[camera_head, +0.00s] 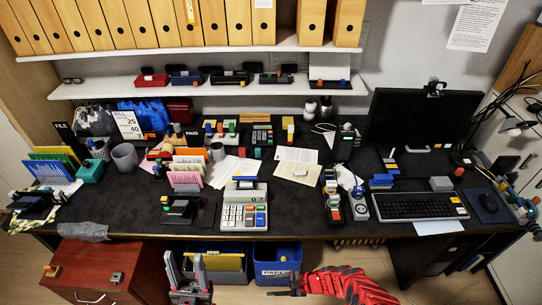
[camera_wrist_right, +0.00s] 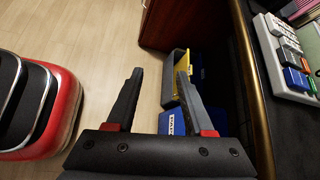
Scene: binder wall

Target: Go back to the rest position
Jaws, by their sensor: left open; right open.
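My left gripper (camera_head: 184,262) is at the bottom of the head view, in front of the desk's front edge. Its two fingers stand apart with nothing between them. My right gripper (camera_head: 284,285) is to its right, at the end of my red arm, pointing left in front of the blue bins.
The dark desk (camera_head: 330,228) is crowded with a calculator (camera_head: 243,209), keyboard (camera_head: 420,205), monitor (camera_head: 415,125) and office items. A red-brown cabinet (camera_head: 95,268) stands at the lower left. A blue bin (camera_head: 277,266) is under the desk. Binders (camera_head: 265,22) line the shelf above.

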